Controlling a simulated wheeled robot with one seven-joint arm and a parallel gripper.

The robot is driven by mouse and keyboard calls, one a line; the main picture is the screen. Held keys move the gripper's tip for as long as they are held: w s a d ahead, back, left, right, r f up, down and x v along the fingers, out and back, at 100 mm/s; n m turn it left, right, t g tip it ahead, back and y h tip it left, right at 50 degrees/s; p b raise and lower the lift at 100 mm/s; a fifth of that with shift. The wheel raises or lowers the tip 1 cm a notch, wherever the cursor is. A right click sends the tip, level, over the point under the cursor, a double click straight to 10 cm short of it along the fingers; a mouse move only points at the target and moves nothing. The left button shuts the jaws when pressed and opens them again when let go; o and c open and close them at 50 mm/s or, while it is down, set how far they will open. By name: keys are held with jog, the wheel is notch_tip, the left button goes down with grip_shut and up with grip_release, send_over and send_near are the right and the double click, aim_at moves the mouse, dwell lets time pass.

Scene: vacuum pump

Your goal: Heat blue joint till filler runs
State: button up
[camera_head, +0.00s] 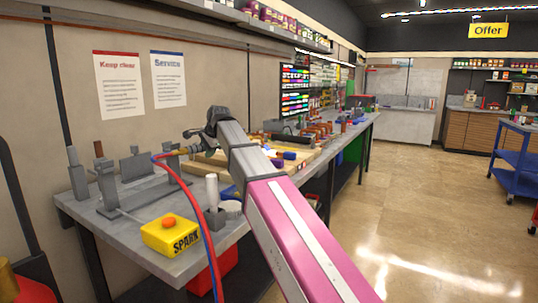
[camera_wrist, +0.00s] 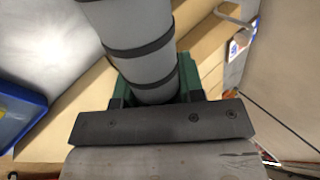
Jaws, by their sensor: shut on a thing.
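My gripper (camera_wrist: 150,92) has dark green fingers shut around a grey cylinder with dark bands (camera_wrist: 137,40), seen in the wrist view; its far end is out of frame. In the head view, my gripper (camera_head: 207,138) is at the end of my pink arm, above the back of the grey workbench (camera_head: 130,200). A red and blue twin hose (camera_head: 186,187) rises from the bench front to a small fitting near my gripper; I cannot tell if it joins the held cylinder. I cannot make out the blue joint or any flame or filler.
A yellow SPARK box (camera_head: 170,236) with an orange button sits at the bench's front. Grey upright fixtures (camera_head: 107,180) stand at the left. Blue-handled and copper-coloured items lie beyond my arm. A blue bin (camera_wrist: 18,112) shows in the wrist view.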

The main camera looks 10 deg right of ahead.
jog(key=shift+r, duration=4.8)
